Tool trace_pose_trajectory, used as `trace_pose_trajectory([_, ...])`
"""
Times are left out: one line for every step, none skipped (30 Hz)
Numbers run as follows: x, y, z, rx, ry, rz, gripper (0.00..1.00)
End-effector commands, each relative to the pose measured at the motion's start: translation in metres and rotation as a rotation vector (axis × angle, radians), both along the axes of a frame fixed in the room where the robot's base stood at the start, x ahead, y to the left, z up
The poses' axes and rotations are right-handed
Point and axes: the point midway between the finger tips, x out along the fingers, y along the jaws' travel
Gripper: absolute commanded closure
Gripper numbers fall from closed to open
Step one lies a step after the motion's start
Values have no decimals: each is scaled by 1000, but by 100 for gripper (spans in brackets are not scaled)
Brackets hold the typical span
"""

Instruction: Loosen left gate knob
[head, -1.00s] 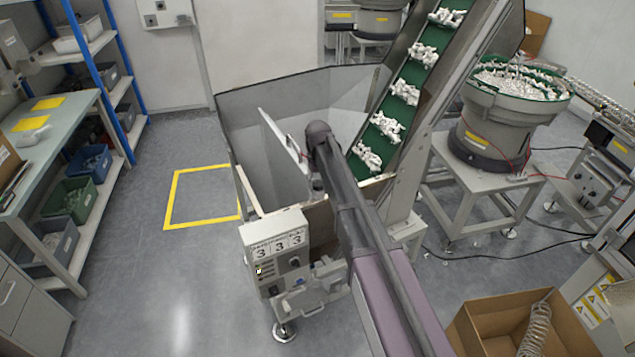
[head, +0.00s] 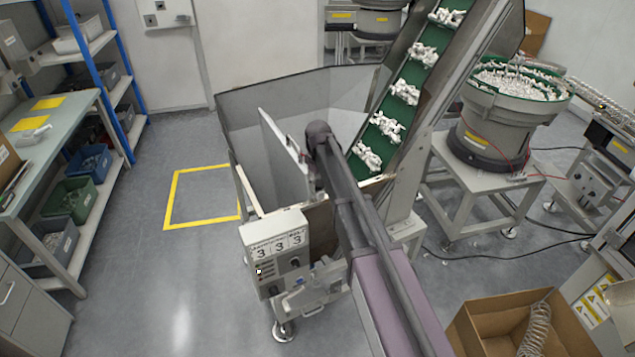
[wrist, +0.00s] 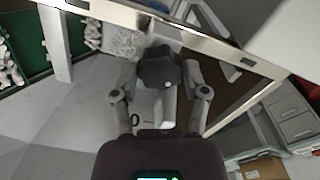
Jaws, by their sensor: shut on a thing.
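A dark, lobed gate knob (wrist: 160,68) shows in the middle of the wrist view, against the edge of the pale hopper frame. My gripper (wrist: 160,82) has one finger on each side of it and is shut on it. A light rod-like part shows just below the knob, between the fingers. I cannot tell from the knob itself which side of the gate it belongs to. In the head view a pale gate plate (head: 284,158) stands tilted inside the hopper, and my arm hides the knob and most of the gripper.
The grey hopper (head: 265,108) surrounds the gate, with a green inclined conveyor (head: 393,110) at its right. A control box (head: 275,255) is mounted at its front. An open cardboard box (head: 480,325) stands at lower right. Floor left of the hopper is clear.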

Motion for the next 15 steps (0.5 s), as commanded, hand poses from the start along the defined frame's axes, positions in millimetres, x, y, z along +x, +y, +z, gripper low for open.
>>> trace_pose_trajectory([-1, 1, 0, 1, 2, 18, 89])
trace_pose_trajectory([-1, 1, 0, 1, 2, 27, 89])
trace_pose_trajectory([-1, 1, 0, 1, 2, 36, 89])
trace_pose_trajectory([-1, 1, 0, 1, 2, 42, 89])
trace_pose_trajectory([-1, 1, 0, 1, 2, 47, 89])
trace_pose_trajectory([-1, 1, 0, 2, 2, 52, 89])
trace_pose_trajectory([-1, 1, 0, 2, 2, 54, 89])
trace_pose_trajectory([-1, 1, 0, 2, 2, 55, 89])
trace_pose_trajectory([-1, 1, 0, 2, 2, 56, 89])
trace_pose_trajectory([-1, 1, 0, 2, 2, 56, 89])
trace_pose_trajectory([-1, 1, 0, 2, 2, 56, 89])
trace_pose_trajectory([-1, 1, 0, 2, 2, 56, 89])
trace_pose_trajectory([-1, 1, 0, 2, 2, 56, 89])
trace_pose_trajectory([-1, 1, 0, 2, 2, 56, 89])
trace_pose_trajectory([-1, 1, 0, 2, 2, 55, 89])
